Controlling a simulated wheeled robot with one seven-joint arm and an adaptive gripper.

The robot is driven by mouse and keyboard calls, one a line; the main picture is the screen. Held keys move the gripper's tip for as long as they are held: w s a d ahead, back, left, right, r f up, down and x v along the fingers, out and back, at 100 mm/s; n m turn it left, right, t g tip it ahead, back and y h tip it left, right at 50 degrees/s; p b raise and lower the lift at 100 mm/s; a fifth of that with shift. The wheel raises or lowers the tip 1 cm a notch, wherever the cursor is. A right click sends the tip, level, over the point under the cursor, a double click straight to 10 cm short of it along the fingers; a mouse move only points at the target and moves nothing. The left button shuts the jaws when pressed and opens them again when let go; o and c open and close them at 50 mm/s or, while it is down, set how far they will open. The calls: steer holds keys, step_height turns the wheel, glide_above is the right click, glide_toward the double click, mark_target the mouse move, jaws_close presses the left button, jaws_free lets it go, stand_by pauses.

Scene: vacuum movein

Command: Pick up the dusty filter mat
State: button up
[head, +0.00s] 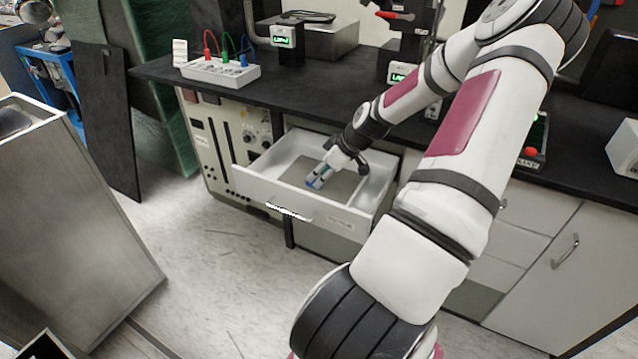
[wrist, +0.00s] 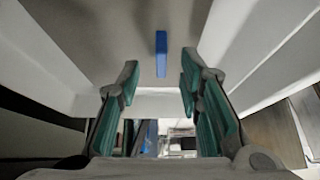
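A flat grey-brown panel, which looks like the dusty filter mat (head: 344,184), lies in the open white drawer (head: 258,186). In the wrist view a grey surface (wrist: 110,35) fills the upper middle, with a narrow blue strip (wrist: 161,55) on it. I cannot tell whether the strip is part of the mat. My gripper (head: 317,179) reaches down into the drawer over the mat. In the wrist view my gripper (wrist: 159,80) has its two teal-padded fingers apart, with nothing held between them. The blue strip lies between and just beyond the fingertips. Contact with the mat cannot be told.
The drawer's white walls close in around my gripper. The black worktop (head: 330,100) lies behind and above, with a white box with coloured leads (head: 220,70). A grey cabinet (head: 70,200) stands at left. The floor (head: 200,270) in front is clear.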

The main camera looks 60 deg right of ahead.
steer(key=x, duration=0.3)
steer(key=shift+b, duration=0.35)
steer(key=shift+r, duration=0.1)
jaws_close()
